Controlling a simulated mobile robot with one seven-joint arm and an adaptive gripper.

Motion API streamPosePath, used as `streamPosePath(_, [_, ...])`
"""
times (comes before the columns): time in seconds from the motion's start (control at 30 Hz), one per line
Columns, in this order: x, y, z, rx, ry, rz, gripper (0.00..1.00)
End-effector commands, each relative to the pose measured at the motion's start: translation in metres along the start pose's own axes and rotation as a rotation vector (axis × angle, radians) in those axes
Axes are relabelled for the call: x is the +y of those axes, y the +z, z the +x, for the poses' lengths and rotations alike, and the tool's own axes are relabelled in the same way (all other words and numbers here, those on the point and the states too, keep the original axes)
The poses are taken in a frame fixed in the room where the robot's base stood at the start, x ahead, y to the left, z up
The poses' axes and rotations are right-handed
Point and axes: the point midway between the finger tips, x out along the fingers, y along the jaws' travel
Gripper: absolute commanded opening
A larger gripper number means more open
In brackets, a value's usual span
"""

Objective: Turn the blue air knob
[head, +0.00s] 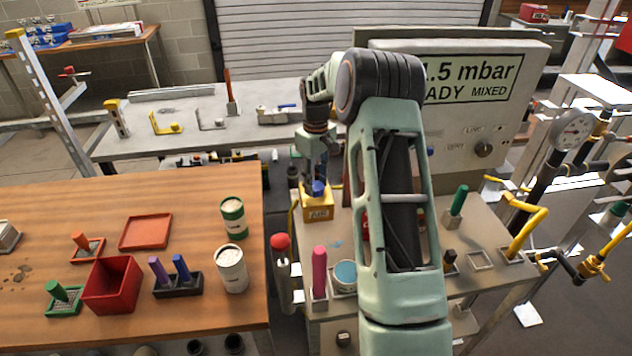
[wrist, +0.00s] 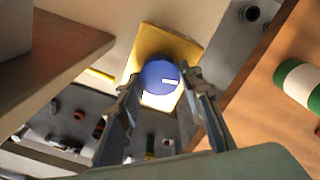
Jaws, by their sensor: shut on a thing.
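The blue air knob (head: 319,188) sits on top of a yellow block marked AIR (head: 317,213) at the left back of the grey bench. My gripper (head: 316,174) points down over the block, with its fingers shut on the knob. In the wrist view the round blue knob (wrist: 160,76) lies between the two fingertips of my gripper (wrist: 158,84). A white mark on the knob points to the right in that view. The yellow plate (wrist: 183,46) shows behind the knob. The exact finger contact is hard to see.
A panel reading "1.5 mbar" and "READY MIXED" (head: 487,85) stands behind my arm. A wooden table (head: 185,205) with a red bin (head: 110,285) is further left.

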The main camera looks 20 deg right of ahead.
Motion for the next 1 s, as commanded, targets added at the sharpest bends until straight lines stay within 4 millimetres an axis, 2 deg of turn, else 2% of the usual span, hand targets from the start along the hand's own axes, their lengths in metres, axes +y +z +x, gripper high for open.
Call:
streamPosePath(0.43, [0.001, -0.001, -0.001, 0.004, 0.002, -0.009, 0.09])
streamPosePath(0.47, [0.001, -0.001, -0.001, 0.004, 0.002, -0.009, 0.37])
streamPosePath(0.6, [0.000, -0.001, -0.001, 0.003, 0.002, -0.009, 0.51])
streamPosePath(0.87, [0.000, 0.000, -0.001, 0.001, 0.001, -0.008, 0.51])
streamPosePath(1.0, [0.001, -0.001, -0.011, 0.002, 0.002, -0.008, 0.51])
